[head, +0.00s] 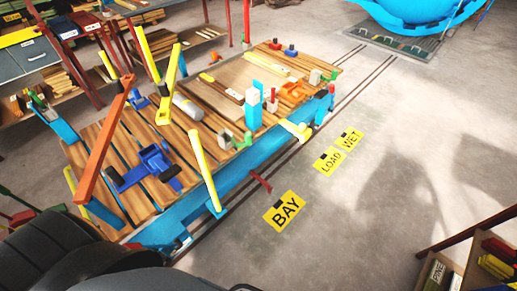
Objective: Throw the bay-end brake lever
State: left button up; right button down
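A blue-framed bogie with a plank deck (95,160) stands on floor rails in the head view. A short red bar (260,181) sticks out low beside its near side, close to the yellow BAY plate (285,212). A small red-topped part (331,89) stands at the bogie's far right corner. A yellow part (296,130) juts from the near side. I cannot tell for sure which of these is the bay-end brake lever. Neither of my grippers is in view.
Yellow posts (205,170) and an orange-brown post (104,138) rise from the bogie. Yellow LOAD (328,160) and WET (349,139) plates lie along the rails. A wooden rack (450,262) stands at lower right. Floor between rack and bogie is clear.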

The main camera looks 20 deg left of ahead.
aim_at(177, 244)
jog(key=k+j+u, duration=0.1)
jog(key=u, duration=2.15)
